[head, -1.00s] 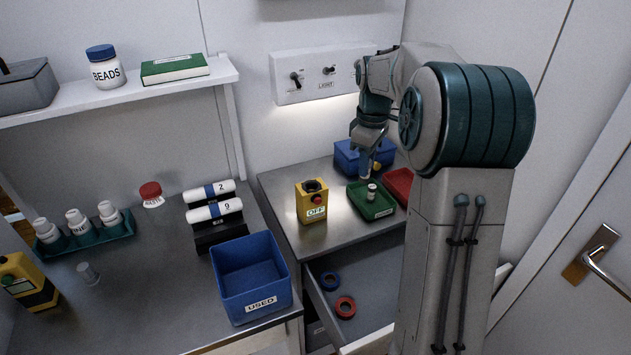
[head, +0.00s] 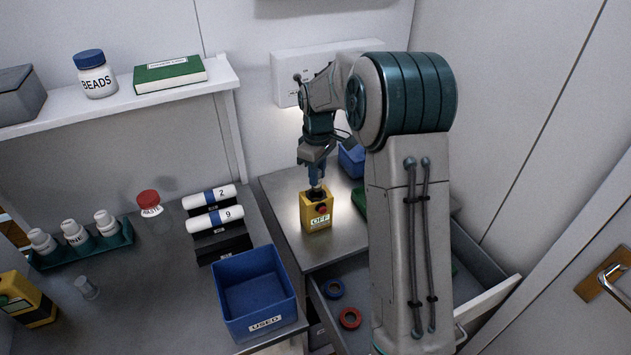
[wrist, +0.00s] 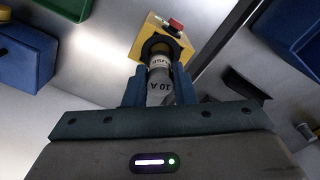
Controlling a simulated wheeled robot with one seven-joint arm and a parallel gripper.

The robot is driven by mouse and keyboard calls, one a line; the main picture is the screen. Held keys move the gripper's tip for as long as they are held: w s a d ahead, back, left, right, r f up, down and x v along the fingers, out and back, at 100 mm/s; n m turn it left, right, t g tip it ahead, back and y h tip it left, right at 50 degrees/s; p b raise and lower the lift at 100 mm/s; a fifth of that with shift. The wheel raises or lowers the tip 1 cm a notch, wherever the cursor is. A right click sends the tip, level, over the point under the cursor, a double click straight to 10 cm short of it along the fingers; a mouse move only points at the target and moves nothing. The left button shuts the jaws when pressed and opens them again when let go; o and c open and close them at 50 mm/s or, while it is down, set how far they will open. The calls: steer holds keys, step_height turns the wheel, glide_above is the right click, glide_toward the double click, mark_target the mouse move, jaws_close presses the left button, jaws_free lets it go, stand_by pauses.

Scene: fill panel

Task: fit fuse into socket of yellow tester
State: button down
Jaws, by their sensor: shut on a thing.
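The yellow tester (head: 313,217) stands on the metal counter, with a red button and a display reading OFF. Its dark round socket (wrist: 164,44) faces up in the wrist view. My gripper (head: 317,188) points down right over the tester. In the head view the fingers hide the fuse and most of the socket.
A green tray (head: 360,200) and a blue bin (head: 352,160) are behind my arm, right of the tester. An open drawer (head: 340,290) below holds a blue and a red ring.

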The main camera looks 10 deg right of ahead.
steer(key=shift+a+f+p, duration=0.1)
steer(key=shift+f+p, duration=0.5)
steer(key=shift+f, duration=1.45)
steer(key=shift+f, duration=0.1)
steer(key=c, duration=1.2)
jaws_free()
step_height(320, 180, up, 12)
steer(key=shift+r+b, duration=0.1)
steer(key=shift+b, duration=0.8)
steer(key=s+r+m+t, duration=0.2)
steer(key=s+m, duration=0.7)
steer(key=s, duration=2.1)
steer(key=shift+t, duration=0.9)
